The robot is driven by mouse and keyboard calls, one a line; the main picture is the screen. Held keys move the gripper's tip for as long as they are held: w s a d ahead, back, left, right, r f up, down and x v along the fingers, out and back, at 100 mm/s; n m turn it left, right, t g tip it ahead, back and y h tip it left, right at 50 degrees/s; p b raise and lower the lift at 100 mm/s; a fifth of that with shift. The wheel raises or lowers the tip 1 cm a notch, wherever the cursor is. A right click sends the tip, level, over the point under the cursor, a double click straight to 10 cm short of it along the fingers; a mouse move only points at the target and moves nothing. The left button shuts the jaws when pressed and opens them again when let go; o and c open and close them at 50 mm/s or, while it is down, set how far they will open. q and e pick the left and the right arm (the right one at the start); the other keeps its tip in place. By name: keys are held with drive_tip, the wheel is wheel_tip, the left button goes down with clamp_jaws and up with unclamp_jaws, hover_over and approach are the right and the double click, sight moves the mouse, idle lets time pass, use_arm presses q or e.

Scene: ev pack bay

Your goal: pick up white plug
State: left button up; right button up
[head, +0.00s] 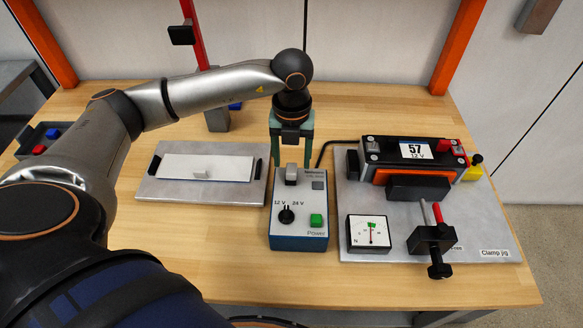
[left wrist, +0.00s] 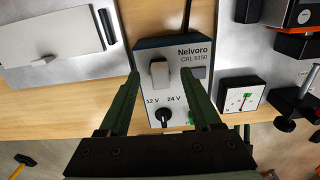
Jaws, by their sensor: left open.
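A pale, whitish-grey block, which looks like the white plug (head: 291,174), stands upright on the top face of the blue-and-grey Nelvoro control box (head: 285,240). In the left wrist view the plug (left wrist: 159,74) shows between the two green fingers. My left gripper (head: 294,162) points down over the box's back part, open, with a finger on each side of the plug. A gap shows on both sides, and whether the tips reach down around it I cannot tell. My right gripper is not in view.
On the right, a clamp jig plate (head: 490,235) holds a display unit (head: 418,150), a dial gauge (head: 369,233) and a black clamp (head: 433,240). The table's front is clear.

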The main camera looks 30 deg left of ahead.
use_arm(q)
drive_tip(key=shift+f, duration=0.6)
clamp_jaws()
